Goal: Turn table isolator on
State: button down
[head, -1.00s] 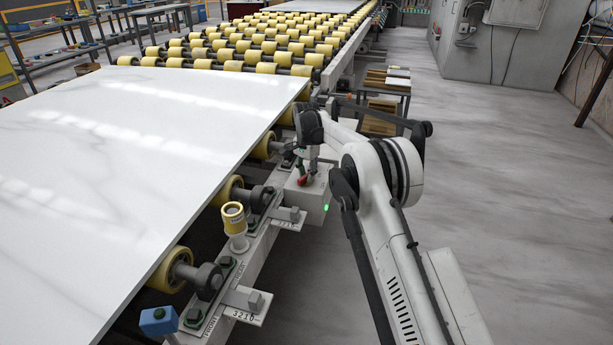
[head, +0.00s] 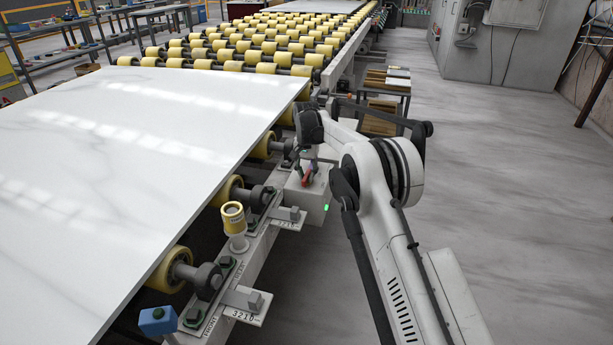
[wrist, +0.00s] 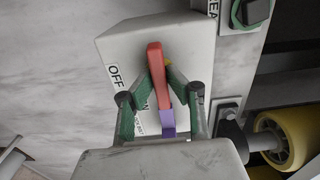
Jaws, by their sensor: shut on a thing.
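The table isolator is a light grey box (head: 318,201) on the side of the table frame, with a small green light (head: 326,207) lit on it. Its red handle (head: 308,175) is partly hidden by my gripper in the head view. In the wrist view the handle (wrist: 156,62) lies nearly along the picture's vertical, with a purple part (wrist: 168,122) at its lower end. An OFF label (wrist: 115,75) is to its left; another label, partly covered, seems to end in N. My gripper (wrist: 162,80) has its green fingers shut on the handle from both sides.
A large white stone slab (head: 150,130) lies on the rollers to the left. Yellow rollers (head: 174,265), a yellow-capped post (head: 233,216) and brackets line the table edge near the isolator. The floor (head: 510,200) to the right is clear.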

aim_at(307, 175)
jog(key=c, duration=1.7)
grip_release()
jog(key=shift+r, duration=0.1)
notch_tip(307, 175, up, 12)
jog(key=shift+f, duration=0.1)
